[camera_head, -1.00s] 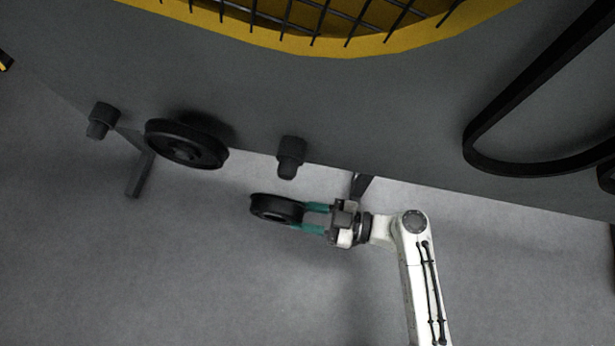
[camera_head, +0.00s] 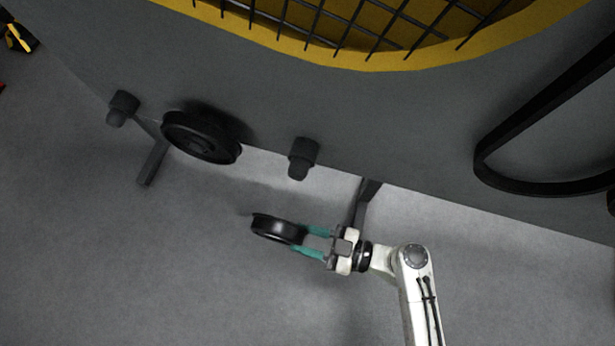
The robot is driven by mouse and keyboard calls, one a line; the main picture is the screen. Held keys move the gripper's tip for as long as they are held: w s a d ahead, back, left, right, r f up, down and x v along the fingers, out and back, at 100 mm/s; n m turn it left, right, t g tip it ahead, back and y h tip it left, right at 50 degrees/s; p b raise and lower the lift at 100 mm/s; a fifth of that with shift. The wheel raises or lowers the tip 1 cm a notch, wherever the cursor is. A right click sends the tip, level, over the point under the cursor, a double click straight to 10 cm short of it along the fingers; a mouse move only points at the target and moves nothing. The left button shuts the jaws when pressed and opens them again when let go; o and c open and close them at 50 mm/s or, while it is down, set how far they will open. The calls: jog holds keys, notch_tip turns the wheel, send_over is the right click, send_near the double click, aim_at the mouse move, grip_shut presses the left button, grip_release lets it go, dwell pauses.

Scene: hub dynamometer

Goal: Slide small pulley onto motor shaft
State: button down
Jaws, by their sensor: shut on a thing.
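My gripper (camera_head: 313,242) is shut on a black grooved pulley (camera_head: 272,229), gripping it by its right side with teal fingers. The pulley is held in the air, below and slightly left of a short dark stepped shaft (camera_head: 302,158), and clear of it. A similar shaft (camera_head: 122,108) sticks out of the grey panel further left. Between the two, a black pulley wheel (camera_head: 202,137) sits at the panel. I cannot tell which shaft is the motor's. The held pulley's bore is hard to see.
The dark grey panel (camera_head: 400,130) carries a yellow-rimmed guard (camera_head: 390,62) with black mesh above. A black belt loop (camera_head: 520,186) is at the right. Dark support legs (camera_head: 153,163) stand below the panel. The grey floor around my gripper is clear.

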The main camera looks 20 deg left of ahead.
jog(key=s, duration=1.3)
jog(key=shift+s+a, duration=0.25)
jog(key=shift+s, duration=0.05)
